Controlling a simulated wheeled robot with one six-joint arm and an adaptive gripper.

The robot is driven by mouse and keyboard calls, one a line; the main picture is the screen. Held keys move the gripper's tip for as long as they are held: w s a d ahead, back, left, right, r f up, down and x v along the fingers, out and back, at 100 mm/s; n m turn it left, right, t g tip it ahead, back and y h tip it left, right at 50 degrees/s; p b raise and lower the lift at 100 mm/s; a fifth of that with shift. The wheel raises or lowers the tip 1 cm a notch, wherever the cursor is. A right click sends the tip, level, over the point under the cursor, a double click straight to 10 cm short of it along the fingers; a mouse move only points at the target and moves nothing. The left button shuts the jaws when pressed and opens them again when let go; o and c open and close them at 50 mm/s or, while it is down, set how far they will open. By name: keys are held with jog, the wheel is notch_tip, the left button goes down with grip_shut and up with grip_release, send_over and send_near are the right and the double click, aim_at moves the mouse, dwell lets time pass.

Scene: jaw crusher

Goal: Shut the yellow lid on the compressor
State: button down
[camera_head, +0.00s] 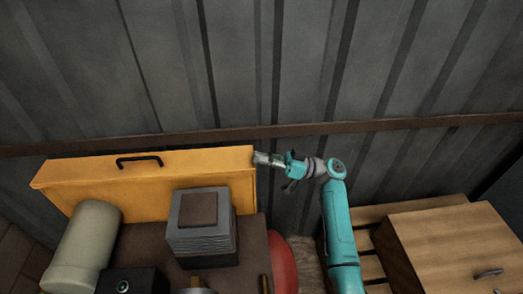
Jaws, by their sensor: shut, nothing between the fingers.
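The yellow lid (90,180) stands raised at the back of the compressor (252,240), tilted up near the corrugated wall. A black handle (138,161) is on its face near the top edge. My gripper (258,158) is shut and empty at the lid's upper right corner. Its fingertips are at or very near the lid's edge; I cannot tell whether they touch. On the compressor's brown top are a grey ribbed block (201,222), a beige cylinder (85,246) and a black box (130,281).
A grey corrugated metal wall (300,70) with a brown rail (380,126) runs close behind the lid. A wooden box (450,240) sits on a slatted pallet (400,212) at the right. A red rounded part (282,265) shows beside the compressor.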

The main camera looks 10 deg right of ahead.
jog(key=shift+s+f, duration=0.25)
jog(key=shift+f, duration=0.6)
jog(key=shift+f, duration=0.25)
jog(key=shift+d, duration=0.1)
